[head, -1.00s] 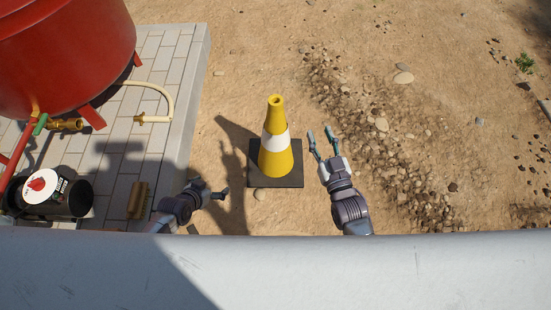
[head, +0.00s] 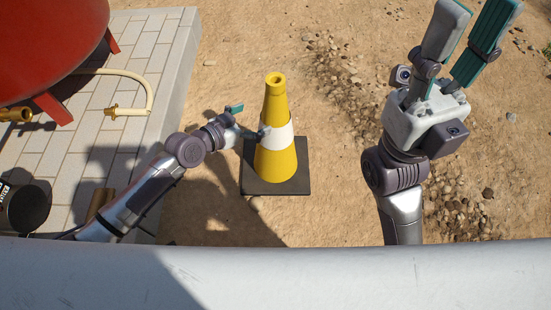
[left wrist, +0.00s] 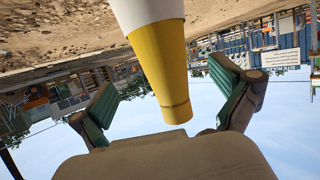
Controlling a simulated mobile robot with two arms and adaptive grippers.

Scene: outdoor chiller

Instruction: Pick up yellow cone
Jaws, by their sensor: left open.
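The yellow cone (head: 277,160) with a white band stands upright on its dark square base (head: 290,187) on the sandy ground. My left gripper (head: 250,119) is open just left of the cone, level with its upper half. One fingertip overlaps the white band in the head view; whether it touches cannot be told. In the left wrist view the cone (left wrist: 160,65) appears upside down between the two spread green fingers (left wrist: 168,85), with its narrow top towards the palm. My right gripper (head: 478,14) is open and empty, raised at the right, well apart from the cone.
A red tank (head: 45,45) on legs stands on a paved slab (head: 150,50) at the left. A cream hose (head: 148,85) with a brass end lies on the slab. Pebbles (head: 340,75) scatter behind and right of the cone. A pale bar (head: 330,265) crosses the front.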

